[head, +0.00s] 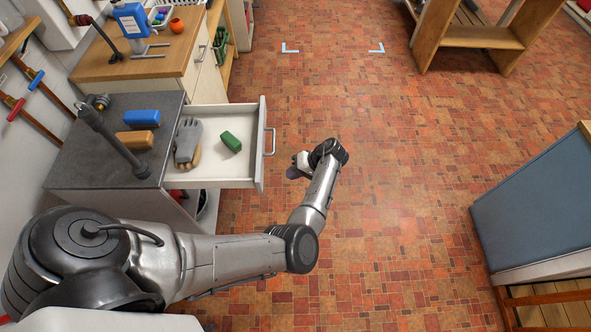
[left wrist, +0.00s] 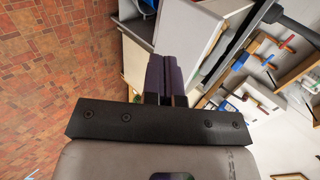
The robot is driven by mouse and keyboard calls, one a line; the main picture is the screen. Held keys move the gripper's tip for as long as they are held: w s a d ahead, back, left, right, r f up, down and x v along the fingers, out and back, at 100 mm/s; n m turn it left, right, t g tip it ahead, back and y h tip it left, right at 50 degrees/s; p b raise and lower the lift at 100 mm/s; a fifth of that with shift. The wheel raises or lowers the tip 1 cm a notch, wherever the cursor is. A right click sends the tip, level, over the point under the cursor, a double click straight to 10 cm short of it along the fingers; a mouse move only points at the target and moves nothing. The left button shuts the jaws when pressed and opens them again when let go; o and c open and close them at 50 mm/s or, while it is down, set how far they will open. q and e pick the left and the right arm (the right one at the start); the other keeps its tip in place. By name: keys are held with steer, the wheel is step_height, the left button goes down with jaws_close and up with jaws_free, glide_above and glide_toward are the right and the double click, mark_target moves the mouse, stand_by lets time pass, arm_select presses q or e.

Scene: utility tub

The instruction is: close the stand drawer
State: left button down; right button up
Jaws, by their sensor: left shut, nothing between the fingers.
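The stand drawer (head: 246,165) is pulled out to the right from under the dark grey stand top (head: 75,170) in the head view. Its front carries a grey bar handle (head: 271,142). A grey and tan glove (head: 187,143) and a green block (head: 231,142) lie inside. My left gripper (head: 292,172) is in front of the drawer, a little right of its front panel and below the handle in the picture, apart from it. In the left wrist view its dark purple fingers (left wrist: 165,60) are together and empty, pointing towards pale furniture panels. My right gripper is not in view.
A blue block (head: 142,117), an orange-brown block (head: 135,141) and a dark faucet-like fixture (head: 110,140) are on the stand top. A wooden-topped cabinet (head: 180,65) stands behind. A blue-grey panelled piece (head: 540,205) is at right. The tiled floor (head: 400,160) between is clear.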

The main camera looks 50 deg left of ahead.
arm_select(q)
steer(key=s+a+f, duration=0.3)
steer(key=s+a, duration=0.2)
steer(key=s, duration=0.1)
steer(key=shift+s+f, duration=0.25)
steer(key=shift+f, duration=0.15)
steer(key=shift+a, duration=0.1)
